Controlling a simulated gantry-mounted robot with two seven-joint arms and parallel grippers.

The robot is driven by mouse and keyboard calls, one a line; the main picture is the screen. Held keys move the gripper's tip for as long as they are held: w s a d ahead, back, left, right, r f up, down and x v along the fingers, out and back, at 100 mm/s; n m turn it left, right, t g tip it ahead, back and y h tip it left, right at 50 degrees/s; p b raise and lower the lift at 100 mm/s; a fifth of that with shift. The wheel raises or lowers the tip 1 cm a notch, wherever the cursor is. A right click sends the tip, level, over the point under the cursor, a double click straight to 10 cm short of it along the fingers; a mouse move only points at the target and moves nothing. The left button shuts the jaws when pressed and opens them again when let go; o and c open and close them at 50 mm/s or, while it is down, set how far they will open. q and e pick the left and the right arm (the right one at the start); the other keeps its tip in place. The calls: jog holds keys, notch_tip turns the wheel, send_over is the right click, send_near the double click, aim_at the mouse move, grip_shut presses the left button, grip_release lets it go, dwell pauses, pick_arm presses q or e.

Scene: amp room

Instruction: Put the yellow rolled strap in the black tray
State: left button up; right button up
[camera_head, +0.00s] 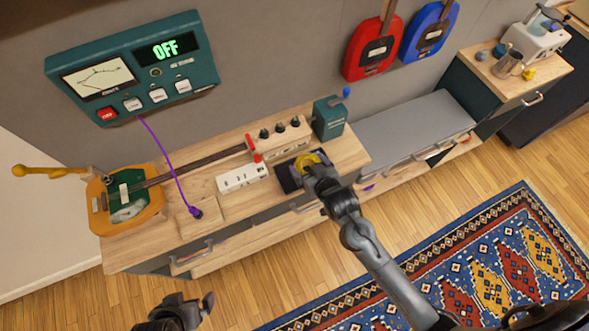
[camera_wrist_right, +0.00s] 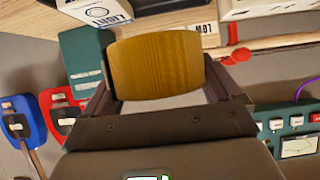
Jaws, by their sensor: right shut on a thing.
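The yellow rolled strap (camera_head: 307,160) is between the fingers of my right gripper (camera_head: 311,167), which is shut on it. In the right wrist view the strap (camera_wrist_right: 158,62) fills the space between the two fingers of the gripper (camera_wrist_right: 160,80). In the head view the strap is over or at the black tray (camera_head: 286,182) on the wooden bench; I cannot tell whether it touches the tray. The gripper and arm hide part of the tray. My left gripper (camera_head: 192,308) is low at the bottom edge, away from the bench, with its fingers apart and nothing between them.
A white box (camera_head: 242,178) stands left of the tray, a knobbed device (camera_head: 280,138) behind it, and a teal box (camera_head: 328,119) behind right. The grey surface (camera_head: 415,125) to the right is clear.

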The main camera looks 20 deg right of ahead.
jog(key=w+a+f, duration=0.1)
jog(key=w, duration=0.1)
jog(key=w+a+f, duration=0.1)
jog(key=a+f, duration=0.1)
jog(key=shift+w+a, duration=0.2)
jog(key=shift+w, duration=0.15)
jog(key=shift+f+b, duration=0.5)
jog(key=shift+f, duration=1.45)
jog(key=shift+f, duration=0.35)
jog(key=o, duration=0.7)
jog(key=shift+s+d+f, duration=0.1)
jog(key=shift+s, duration=0.05)
jog(key=shift+o, duration=0.6)
jog(key=shift+f, duration=0.1)
